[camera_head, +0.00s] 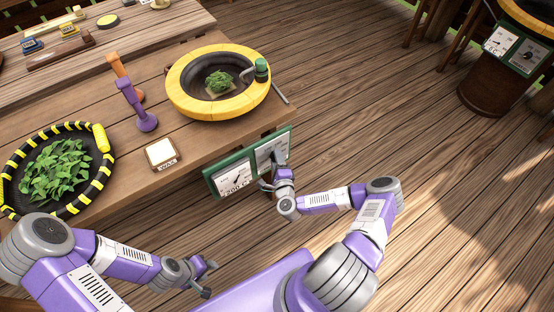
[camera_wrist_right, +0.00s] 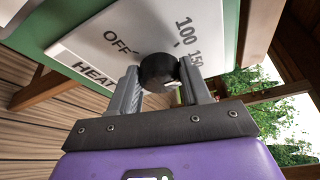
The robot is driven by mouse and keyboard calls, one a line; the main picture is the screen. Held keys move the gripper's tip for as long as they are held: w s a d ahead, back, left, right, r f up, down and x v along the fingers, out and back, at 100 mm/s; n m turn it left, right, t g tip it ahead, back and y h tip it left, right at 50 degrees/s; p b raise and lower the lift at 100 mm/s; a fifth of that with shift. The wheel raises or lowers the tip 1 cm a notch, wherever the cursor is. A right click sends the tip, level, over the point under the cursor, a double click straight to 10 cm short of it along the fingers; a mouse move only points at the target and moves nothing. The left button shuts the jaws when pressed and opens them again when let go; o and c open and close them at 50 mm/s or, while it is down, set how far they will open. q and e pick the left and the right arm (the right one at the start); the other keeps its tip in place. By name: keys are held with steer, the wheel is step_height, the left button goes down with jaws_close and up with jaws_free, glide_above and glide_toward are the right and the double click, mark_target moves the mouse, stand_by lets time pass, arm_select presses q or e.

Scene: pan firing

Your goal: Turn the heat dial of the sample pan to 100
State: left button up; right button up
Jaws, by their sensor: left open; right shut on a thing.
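The sample pan (camera_head: 180,98), a dark bowl with a wide yellow rim, stands on the wooden table with green leaves inside. Below it, a green-framed panel (camera_head: 209,178) on the table's front holds two white faces; the left shows a needle gauge. In the right wrist view, the black round heat dial (camera_wrist_right: 158,70) sits on the white face (camera_wrist_right: 90,45) marked OFF, 100, 150 and HEAT. My right gripper (camera_wrist_right: 160,88) is shut on the heat dial; it also shows at the panel in the head view (camera_head: 279,166). The dial's pointer is hard to make out. My left gripper (camera_head: 208,278) is open and empty.
A black basket with yellow stripes (camera_head: 105,140) holds leaves at left. A wax block (camera_head: 161,153), a purple tool (camera_head: 146,120) and an orange tool (camera_head: 118,68) are on the table. Another panelled station (camera_head: 490,95) stands far right. The floor between is clear.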

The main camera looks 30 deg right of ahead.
steer(key=shift+f+n+t+h, duration=0.1)
steer(key=shift+n+t+h, duration=0.2)
steer(key=shift+n+t, duration=0.85)
steer(key=shift+n+g+b, duration=0.3)
steer(key=shift+n+g, duration=0.15)
steer(key=shift+n, duration=0.2)
steer(key=o, duration=1.1)
steer(key=shift+c, duration=0.2)
steer(key=p+v, duration=0.1)
steer(key=v, duration=0.6)
steer(key=shift+s+p, duration=0.25)
steer(key=shift+p, duration=0.1)
steer(key=shift+a, duration=0.1)
